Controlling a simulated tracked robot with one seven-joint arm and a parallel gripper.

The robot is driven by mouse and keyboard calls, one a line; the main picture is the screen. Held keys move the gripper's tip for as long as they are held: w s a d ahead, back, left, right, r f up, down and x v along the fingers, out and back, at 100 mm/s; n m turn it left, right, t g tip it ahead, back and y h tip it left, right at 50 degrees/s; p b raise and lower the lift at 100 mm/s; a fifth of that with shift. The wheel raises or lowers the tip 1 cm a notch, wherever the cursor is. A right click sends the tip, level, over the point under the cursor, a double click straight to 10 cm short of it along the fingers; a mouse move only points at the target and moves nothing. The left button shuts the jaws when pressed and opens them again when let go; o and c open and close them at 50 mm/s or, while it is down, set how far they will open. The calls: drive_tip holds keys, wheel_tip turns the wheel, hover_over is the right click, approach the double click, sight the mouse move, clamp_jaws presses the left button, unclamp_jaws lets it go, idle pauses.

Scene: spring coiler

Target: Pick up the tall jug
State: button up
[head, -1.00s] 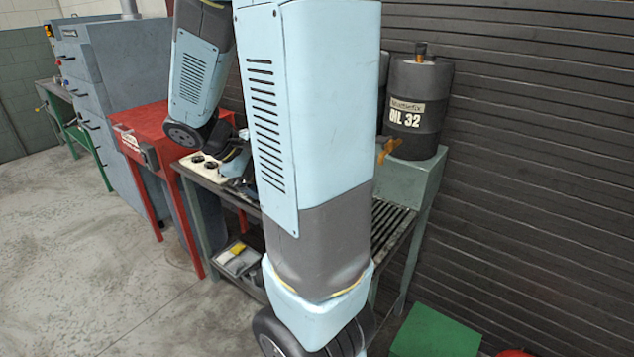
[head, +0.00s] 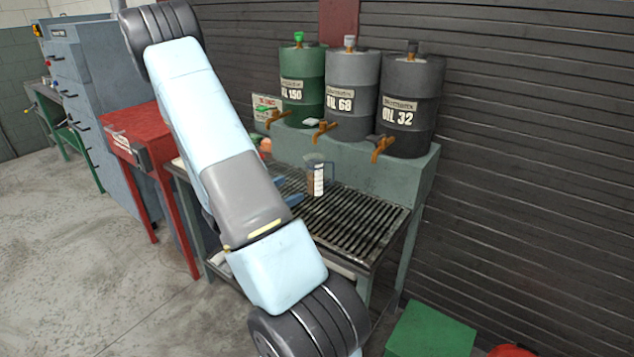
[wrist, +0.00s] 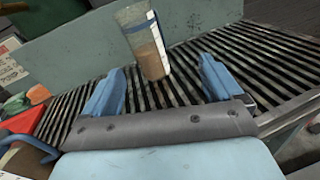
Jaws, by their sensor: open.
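The tall jug (head: 315,179) is a clear vessel with a white scale strip and brown liquid in its lower part. It stands upright on the slatted grate (head: 365,225) below the oil drums. In the wrist view the jug (wrist: 144,45) is ahead of my gripper (wrist: 160,85), between the lines of its two blue fingers but beyond their tips. The fingers are wide apart with only grate between them. In the head view my arm hides most of the gripper; a blue finger shows just left of the jug.
Green, silver and dark drums (head: 410,105) with brass taps stand on a ledge behind the grate. A red and green item (wrist: 25,105) and a blue-handled vessel (wrist: 25,155) are at the left in the wrist view. A red cabinet (head: 135,135) stands left of the bench.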

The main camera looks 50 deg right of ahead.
sight(310, 184)
drive_tip(key=f, duration=0.1)
drive_tip(key=f+n+t, duration=0.1)
drive_tip(key=w+d+f+n, duration=0.1)
drive_tip(key=shift+d+f+t+h, duration=0.1)
drive_tip(key=shift+f+t+h, duration=0.1)
drive_tip(key=shift+t+h, duration=0.2)
drive_tip(key=d, duration=0.8)
drive_tip(key=shift+s+d, duration=0.2)
drive_tip(key=shift+d+r, duration=0.2)
drive_tip(key=shift+d, duration=1.15)
drive_tip(key=shift+d+r, duration=0.15)
drive_tip(key=shift+d, duration=1.2)
drive_tip(key=c, duration=1.3)
drive_tip(key=shift+o, duration=0.2)
drive_tip(key=shift+r, duration=0.1)
